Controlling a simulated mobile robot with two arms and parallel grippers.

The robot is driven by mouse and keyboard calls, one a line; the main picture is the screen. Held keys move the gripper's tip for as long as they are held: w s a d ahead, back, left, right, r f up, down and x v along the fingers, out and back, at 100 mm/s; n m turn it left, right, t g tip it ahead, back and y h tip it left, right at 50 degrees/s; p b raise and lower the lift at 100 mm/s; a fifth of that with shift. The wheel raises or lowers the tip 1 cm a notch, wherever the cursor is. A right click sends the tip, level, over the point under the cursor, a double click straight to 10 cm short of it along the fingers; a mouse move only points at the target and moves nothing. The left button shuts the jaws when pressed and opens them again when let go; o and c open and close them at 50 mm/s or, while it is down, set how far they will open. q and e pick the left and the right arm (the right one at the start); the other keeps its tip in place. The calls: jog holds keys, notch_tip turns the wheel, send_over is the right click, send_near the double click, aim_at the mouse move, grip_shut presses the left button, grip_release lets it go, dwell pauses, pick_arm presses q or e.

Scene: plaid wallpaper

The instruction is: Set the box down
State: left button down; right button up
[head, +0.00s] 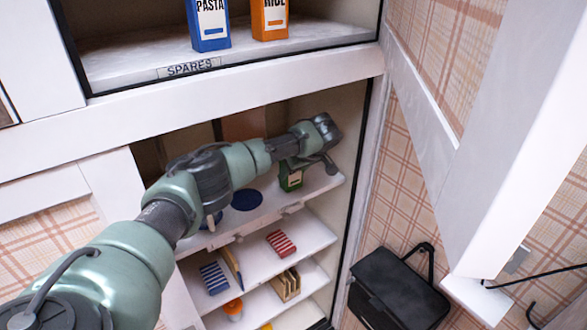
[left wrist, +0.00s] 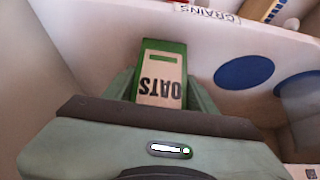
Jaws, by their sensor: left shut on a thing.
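The box is a green OATS box (head: 291,181) at the right part of the upper shelf (head: 268,212) in the open cupboard. It also shows in the left wrist view (left wrist: 162,72), with its OATS label upside down in the picture. My left gripper (head: 297,162) reaches in from the left and is shut on the box, with its fingers on either side of it. The box's bottom is close to the shelf board; I cannot tell whether it touches. My right gripper is not in view.
A dark blue round spot (head: 246,200) is on the shelf left of the box. A GRAINS label (left wrist: 208,13) is on the shelf edge. Lower shelves hold striped boxes (head: 281,244) and other goods. Above, PASTA (head: 210,27) and RICE (head: 270,20) boxes stand on the SPARES shelf.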

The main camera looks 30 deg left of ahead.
pick_arm(q)
jog(key=shift+c, duration=2.4)
grip_release()
jog(key=shift+r, duration=0.15)
jog(key=shift+d+r, duration=0.2)
jog(key=shift+d, duration=0.1)
jog(key=b+v, duration=0.3)
jog(key=v, duration=0.8)
